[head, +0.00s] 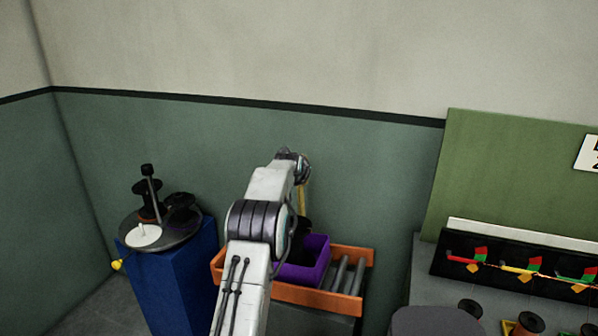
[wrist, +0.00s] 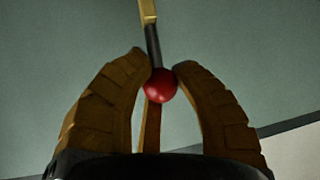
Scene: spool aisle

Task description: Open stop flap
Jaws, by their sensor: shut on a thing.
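A red ball knob (wrist: 160,86) sits on the end of a dark rod (wrist: 153,45) in the wrist view. The rod joins a yellow bar (wrist: 148,12) at the top of that view. My gripper (wrist: 162,74) is shut on the red knob, with brown fingers on both sides of it. In the head view a thin yellow bar (head: 303,199) shows just right of my arm. The knob and my fingertips are hidden or too small to make out there. Which part is the flap itself, I cannot tell.
A purple bin (head: 306,268) sits in an orange-framed roller track (head: 366,258) behind my arm. A blue pedestal (head: 180,285) with a round tray (head: 187,236) of spools stands left. A grey bench (head: 425,275) with spools and a black rack (head: 520,268) is right.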

